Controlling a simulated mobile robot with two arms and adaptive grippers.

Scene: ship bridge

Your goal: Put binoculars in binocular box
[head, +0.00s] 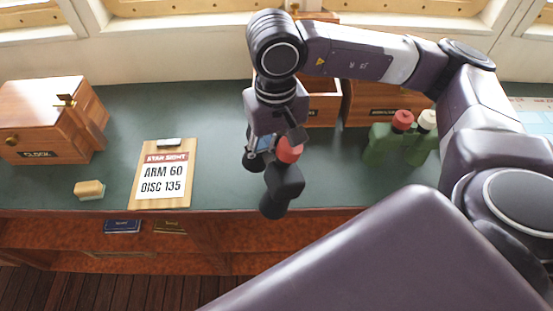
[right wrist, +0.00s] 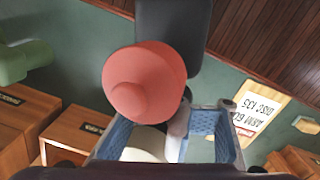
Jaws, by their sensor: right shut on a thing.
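My right gripper (head: 264,148) is shut on dark binoculars (head: 284,186) with a red eyepiece cap. It holds them over the front edge of the counter. In the right wrist view the red cap and a dark barrel of these binoculars (right wrist: 145,82) fill the middle, with a pale part below between the blue-padded fingers (right wrist: 160,138). An open wooden box (head: 325,104) stands behind the gripper, partly hidden by my arm. A second wooden box (head: 362,108) with a label stands to its right. I cannot read which is the binocular box. My left gripper is not in view.
Green binoculars (head: 390,148) with red and white caps stand on the green counter (head: 225,180) at right. A clipboard (head: 163,184), a small tan block (head: 89,189) and another wooden box (head: 45,118) are at left. The counter between clipboard and gripper is clear.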

